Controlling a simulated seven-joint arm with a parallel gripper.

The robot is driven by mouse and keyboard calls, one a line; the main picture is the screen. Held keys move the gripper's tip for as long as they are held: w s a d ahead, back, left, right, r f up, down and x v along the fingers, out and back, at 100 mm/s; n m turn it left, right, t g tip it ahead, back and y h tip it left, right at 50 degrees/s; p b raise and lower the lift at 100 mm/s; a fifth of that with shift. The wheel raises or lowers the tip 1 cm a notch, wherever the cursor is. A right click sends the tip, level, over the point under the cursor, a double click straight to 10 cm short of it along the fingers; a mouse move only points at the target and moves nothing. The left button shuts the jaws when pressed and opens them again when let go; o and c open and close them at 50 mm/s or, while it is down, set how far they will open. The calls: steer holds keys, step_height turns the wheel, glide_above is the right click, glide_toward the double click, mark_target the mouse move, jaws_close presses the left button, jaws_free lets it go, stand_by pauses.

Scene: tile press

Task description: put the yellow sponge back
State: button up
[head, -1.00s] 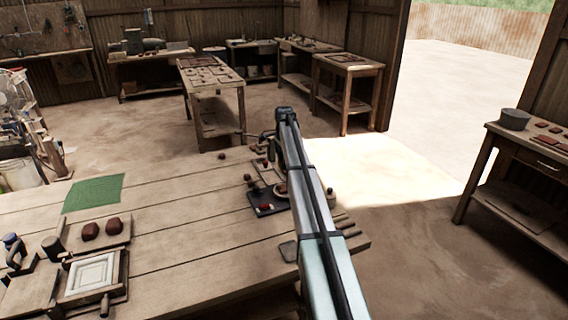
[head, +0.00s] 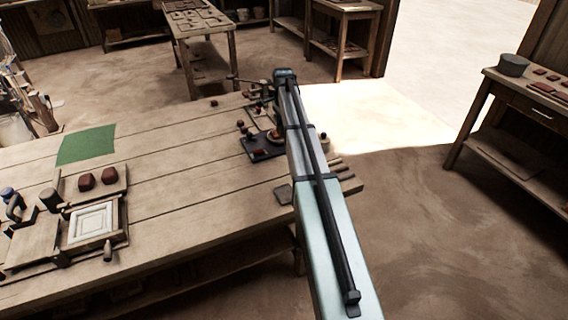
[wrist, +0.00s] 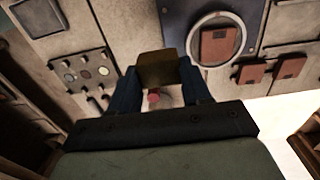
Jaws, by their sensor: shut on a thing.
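My gripper (wrist: 158,78) is shut on a dull yellow-brown block, which looks like the yellow sponge (wrist: 158,66), in the wrist view. The block sits between the two dark blue fingers, above the workbench. In the head view my arm reaches over the far right end of the workbench (head: 190,185). The fingers and the sponge cannot be made out there. The sponge's own place cannot be told from these frames.
A dark tray (head: 268,150) with small items lies beside my arm. A green mat (head: 86,144), clay lumps (head: 108,175) and a framed press (head: 95,222) are at the left. The wrist view shows a white ring (wrist: 240,40) around a brown tile (wrist: 215,45). The bench middle is clear.

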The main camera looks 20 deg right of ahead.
steer(key=s+a, duration=0.2)
steer(key=s, duration=0.3)
steer(key=shift+d+f, duration=0.15)
steer(key=shift+f, duration=2.5)
steer(key=shift+d+f, duration=0.1)
steer(key=shift+f, duration=2.55)
steer(key=shift+f, duration=0.1)
steer(key=o, duration=0.9)
steer(key=shift+o, duration=0.2)
step_height(320, 180, up, 12)
